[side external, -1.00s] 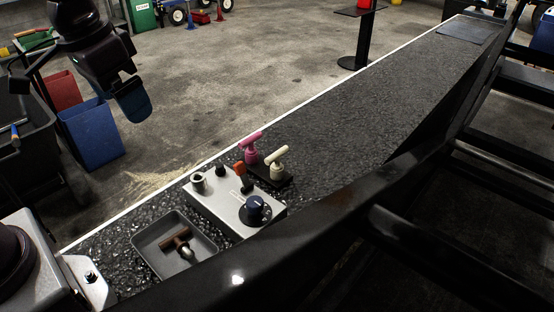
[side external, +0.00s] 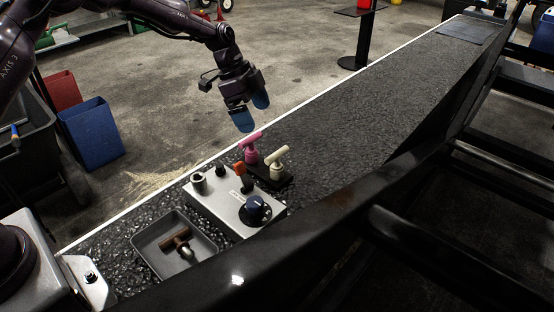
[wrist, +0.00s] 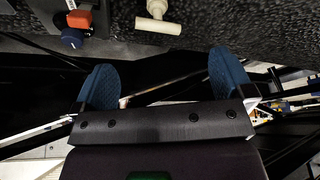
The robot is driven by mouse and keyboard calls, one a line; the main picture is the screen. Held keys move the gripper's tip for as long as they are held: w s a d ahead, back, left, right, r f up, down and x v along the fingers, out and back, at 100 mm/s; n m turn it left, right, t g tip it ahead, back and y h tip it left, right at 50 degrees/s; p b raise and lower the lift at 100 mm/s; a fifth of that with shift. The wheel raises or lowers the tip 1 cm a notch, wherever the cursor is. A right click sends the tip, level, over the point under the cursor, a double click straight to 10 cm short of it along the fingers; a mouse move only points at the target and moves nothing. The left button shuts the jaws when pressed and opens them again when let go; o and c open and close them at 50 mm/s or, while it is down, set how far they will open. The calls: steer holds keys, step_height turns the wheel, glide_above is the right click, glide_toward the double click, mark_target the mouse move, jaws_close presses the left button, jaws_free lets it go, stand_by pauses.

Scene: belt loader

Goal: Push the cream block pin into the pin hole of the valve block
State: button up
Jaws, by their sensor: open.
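The cream block pin (side external: 278,162), T-shaped, stands upright in a black holder (side external: 279,184) beside a pink pin (side external: 249,148). The cream pin also shows at the top of the wrist view (wrist: 157,22). The silver valve block (side external: 216,201) sits just left of the holder, with a metal collar (side external: 198,183) at its far left corner; I cannot tell for sure whether this is the pin hole. My gripper (side external: 252,110), with blue fingertips, is open and empty above and behind the pins, touching neither. In the wrist view its fingers (wrist: 164,80) are spread wide.
The valve block carries a dark blue knob (side external: 254,210), an orange-red lever (side external: 239,170) and a small black knob (side external: 220,170). A grey tray (side external: 149,240) with a brown T-handled pin (side external: 180,238) lies at front left. The belt (side external: 380,100) beyond the pins is clear.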

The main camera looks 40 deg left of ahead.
mark_target(277, 158)
steer(key=shift+m, duration=0.5)
steer(key=shift+d+x, duration=0.2)
steer(key=shift+x, duration=3.05)
steer(key=shift+d+x, duration=0.2)
steer(key=shift+x, duration=3.05)
steer(key=shift+r, duration=0.15)
steer(key=c, duration=1)
